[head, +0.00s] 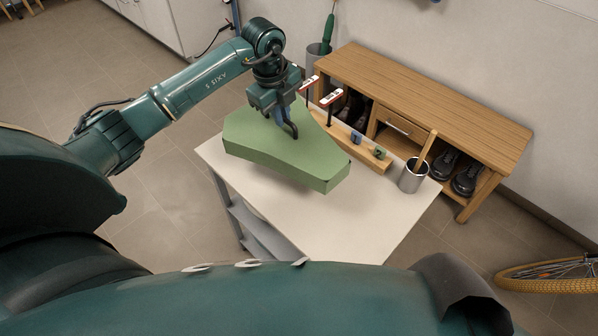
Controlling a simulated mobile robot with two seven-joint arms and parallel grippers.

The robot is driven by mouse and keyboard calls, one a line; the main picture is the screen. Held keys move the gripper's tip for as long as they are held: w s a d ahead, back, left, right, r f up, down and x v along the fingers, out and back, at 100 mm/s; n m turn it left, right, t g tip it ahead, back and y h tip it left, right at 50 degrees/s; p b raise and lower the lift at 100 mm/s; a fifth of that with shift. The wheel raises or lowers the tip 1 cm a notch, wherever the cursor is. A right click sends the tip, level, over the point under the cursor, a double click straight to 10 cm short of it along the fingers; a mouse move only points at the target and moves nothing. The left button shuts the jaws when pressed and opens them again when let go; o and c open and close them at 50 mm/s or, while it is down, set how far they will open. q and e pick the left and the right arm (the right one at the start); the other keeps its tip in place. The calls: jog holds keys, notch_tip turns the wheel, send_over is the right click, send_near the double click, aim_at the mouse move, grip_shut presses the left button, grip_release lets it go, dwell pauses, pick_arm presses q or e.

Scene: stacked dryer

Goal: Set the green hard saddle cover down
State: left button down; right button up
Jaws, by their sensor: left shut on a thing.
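The green hard saddle cover (270,146) is a thick, flat, wedge-like block, wider at one end. It is level or nearly so over the white tabletop (345,228). I cannot tell whether its underside touches the top or hangs just above it. My left gripper (291,130) points down from above and is shut on the cover near its far side. The fingers partly hide the cover there. My right gripper is not in view.
A wooden rack with red-topped clamps (331,99) and small blocks stands along the table's back edge. A metal cup (413,176) holds a wooden stick at the right corner. The front of the tabletop is clear. A wooden shoe bench (430,100) stands behind.

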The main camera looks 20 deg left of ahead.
aim_at(282, 130)
pick_arm(q)
notch_tip(282, 130, down, 6)
jog(key=shift+r, duration=0.2)
jog(key=shift+f+p, duration=0.3)
jog(key=shift+f, duration=0.3)
notch_tip(282, 130, down, 3)
jog(key=shift+f, duration=0.1)
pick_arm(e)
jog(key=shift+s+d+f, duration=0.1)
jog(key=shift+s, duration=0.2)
pick_arm(q)
jog(key=c, duration=1.5)
grip_release()
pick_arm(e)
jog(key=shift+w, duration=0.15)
